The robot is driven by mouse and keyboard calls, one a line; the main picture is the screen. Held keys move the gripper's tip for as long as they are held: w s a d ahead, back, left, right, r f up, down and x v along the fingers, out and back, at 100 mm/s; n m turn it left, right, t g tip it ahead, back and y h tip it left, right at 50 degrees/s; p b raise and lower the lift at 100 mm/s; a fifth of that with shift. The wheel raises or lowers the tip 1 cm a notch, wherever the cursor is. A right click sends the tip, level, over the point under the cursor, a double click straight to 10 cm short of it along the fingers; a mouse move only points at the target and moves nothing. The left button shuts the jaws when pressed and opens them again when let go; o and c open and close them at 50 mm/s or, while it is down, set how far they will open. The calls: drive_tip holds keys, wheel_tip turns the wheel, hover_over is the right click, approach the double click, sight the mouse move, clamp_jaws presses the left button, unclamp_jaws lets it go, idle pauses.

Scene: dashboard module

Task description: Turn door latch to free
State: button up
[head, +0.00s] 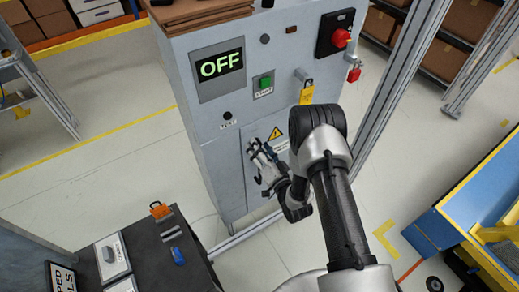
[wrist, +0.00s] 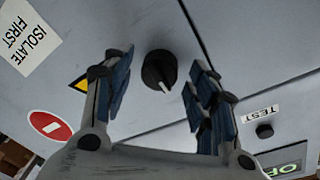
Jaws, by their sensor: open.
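The door latch (wrist: 159,71) is a round black knob with a pale pointer mark, on the grey cabinet door (wrist: 110,25) near its edge seam. In the wrist view the pointer slants down and slightly right. My gripper (wrist: 160,82) is open, one blue-padded finger on each side of the latch in the picture, with visible gaps to both. I cannot tell whether the fingertips reach past the knob's face. In the head view my gripper (head: 258,158) is in front of the cabinet's lower door, and the latch is hidden there.
The grey cabinet (head: 195,115) carries an OFF display (head: 220,66), a green button (head: 266,82), a TEST button (wrist: 264,131), a red rotary switch (head: 340,38) and a hanging yellow tag (head: 306,94). A dark bench (head: 150,250) stands at lower left. Floor left of the cabinet is clear.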

drive_tip(key=shift+c, duration=0.3)
drive_tip(key=c, duration=1)
drive_tip(key=shift+m, duration=0.3)
drive_tip(key=m, duration=0.3)
drive_tip(key=shift+m+g, duration=0.3)
drive_tip(key=shift+m, duration=0.1)
drive_tip(key=m+b, duration=0.1)
drive_tip(key=m, duration=0.3)
drive_tip(key=shift+d, duration=0.1)
drive_tip(key=m, duration=0.4)
drive_tip(key=shift+g, duration=0.3)
drive_tip(key=m, duration=0.4)
drive_tip(key=shift+g+y, duration=0.3)
drive_tip(key=shift+y, duration=0.1)
drive_tip(key=shift+m, duration=0.4)
